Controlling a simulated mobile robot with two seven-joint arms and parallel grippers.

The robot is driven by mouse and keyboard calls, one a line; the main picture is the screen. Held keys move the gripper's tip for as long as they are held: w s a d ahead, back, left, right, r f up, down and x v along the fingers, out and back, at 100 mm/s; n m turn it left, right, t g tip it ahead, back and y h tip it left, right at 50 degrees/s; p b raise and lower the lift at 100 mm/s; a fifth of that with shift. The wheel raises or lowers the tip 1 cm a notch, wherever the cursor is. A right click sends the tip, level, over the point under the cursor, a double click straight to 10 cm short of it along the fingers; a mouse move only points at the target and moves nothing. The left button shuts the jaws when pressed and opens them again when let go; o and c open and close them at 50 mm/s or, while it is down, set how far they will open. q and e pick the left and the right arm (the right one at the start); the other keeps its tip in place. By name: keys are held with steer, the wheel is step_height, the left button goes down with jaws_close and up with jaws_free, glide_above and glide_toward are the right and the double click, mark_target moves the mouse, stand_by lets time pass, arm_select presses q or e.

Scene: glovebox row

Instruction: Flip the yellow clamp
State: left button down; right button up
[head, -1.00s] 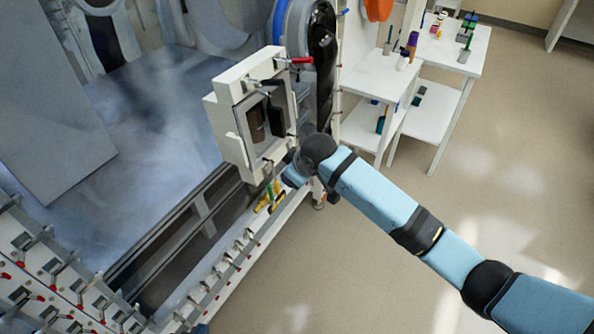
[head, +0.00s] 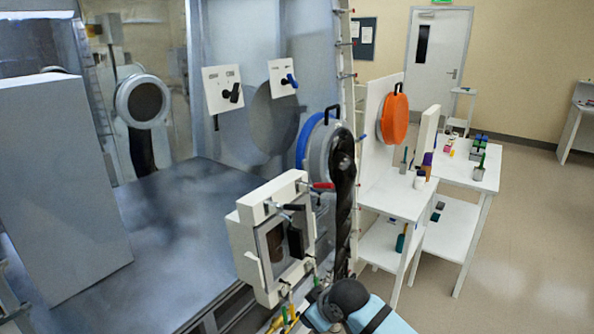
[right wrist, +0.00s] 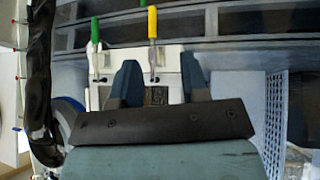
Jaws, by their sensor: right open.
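The yellow clamp (right wrist: 152,23) shows in the right wrist view as a yellow handle on a thin metal stem. It points up in the picture from the edge of a white frame. My right gripper (right wrist: 159,64) is open, with one dark finger on each side of the stem's line; contact and depth cannot be told. A green-handled clamp (right wrist: 95,31) stands to the left, outside the fingers. In the head view my right gripper is hidden by its own arm, low beside the white framed box. My left gripper is not in view.
White shelves (head: 400,200) stand farther right. Floor at right is clear.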

steer(key=s+d+f+m+t+y, duration=0.1)
steer(key=s+d+f+m+t, duration=0.3)
steer(key=s+f, duration=0.75)
steer(key=s+d+f+m+h, duration=0.1)
steer(key=s+d, duration=0.4)
steer(key=s, duration=0.3)
steer(key=s+d+f+m+t+h+p, duration=0.1)
steer(key=s+d, duration=0.5)
steer(key=s, duration=0.3)
steer(key=shift+s+m, duration=0.2)
steer(key=shift+m, duration=0.2)
